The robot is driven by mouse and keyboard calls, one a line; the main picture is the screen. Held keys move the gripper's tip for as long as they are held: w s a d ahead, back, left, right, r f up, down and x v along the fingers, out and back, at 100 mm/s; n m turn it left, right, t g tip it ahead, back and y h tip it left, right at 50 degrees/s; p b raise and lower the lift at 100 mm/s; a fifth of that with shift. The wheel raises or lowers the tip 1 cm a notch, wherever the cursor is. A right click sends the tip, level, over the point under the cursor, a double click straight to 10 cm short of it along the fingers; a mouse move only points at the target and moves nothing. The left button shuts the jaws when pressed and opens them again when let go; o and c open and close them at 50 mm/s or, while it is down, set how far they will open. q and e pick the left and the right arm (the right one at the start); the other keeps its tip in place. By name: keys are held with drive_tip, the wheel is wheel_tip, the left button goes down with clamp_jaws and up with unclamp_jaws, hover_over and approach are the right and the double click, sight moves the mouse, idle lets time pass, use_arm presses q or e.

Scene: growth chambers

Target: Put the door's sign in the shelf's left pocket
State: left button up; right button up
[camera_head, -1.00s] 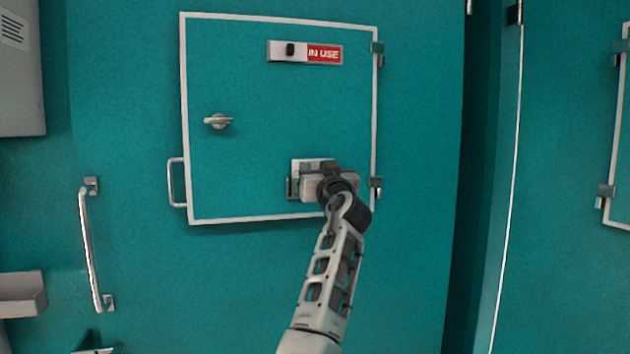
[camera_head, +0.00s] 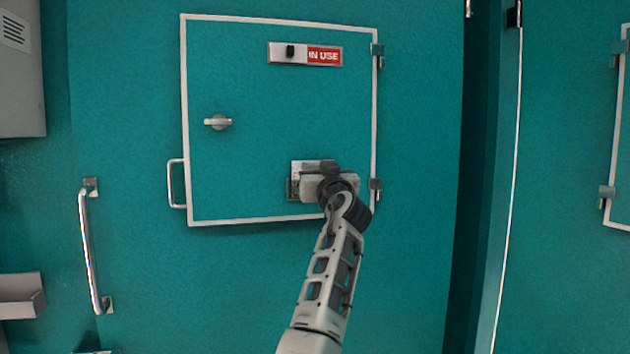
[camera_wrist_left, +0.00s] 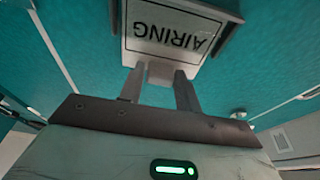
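The door's sign (camera_wrist_left: 178,28) is a white plate reading "AIRING", upside down in the left wrist view. It sits between the dark side rails of a holder low on the teal door. In the head view the sign's plate (camera_head: 300,167) is mostly hidden behind my left gripper (camera_head: 318,183). In the left wrist view the fingers of my left gripper (camera_wrist_left: 160,78) are close together at the sign's edge, with a pale tab filling the gap between them. They look shut on it. My right gripper is not in view. No shelf pocket can be made out for certain.
The white-framed door (camera_head: 250,100) has a latch knob (camera_head: 218,122), a side handle (camera_head: 176,183) and an "IN USE" slider (camera_head: 305,54). A long handle (camera_head: 90,245) and a pale tray-like box (camera_head: 20,296) are at the left. A dark gap runs right of the door panel.

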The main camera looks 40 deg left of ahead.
use_arm(q)
drive_tip(key=c, duration=0.5)
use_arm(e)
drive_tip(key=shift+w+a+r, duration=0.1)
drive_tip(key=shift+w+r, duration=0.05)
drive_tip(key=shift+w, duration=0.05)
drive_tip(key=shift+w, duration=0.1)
use_arm(q)
drive_tip(key=shift+r, duration=0.35)
drive_tip(key=shift+r, duration=0.1)
drive_tip(key=shift+r, duration=0.3)
drive_tip(key=shift+r+p, duration=0.4)
drive_tip(key=shift+r, duration=0.1)
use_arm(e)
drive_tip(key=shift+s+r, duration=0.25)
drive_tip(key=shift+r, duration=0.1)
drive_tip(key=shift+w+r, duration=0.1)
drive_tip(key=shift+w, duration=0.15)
use_arm(q)
drive_tip(key=shift+r, duration=0.15)
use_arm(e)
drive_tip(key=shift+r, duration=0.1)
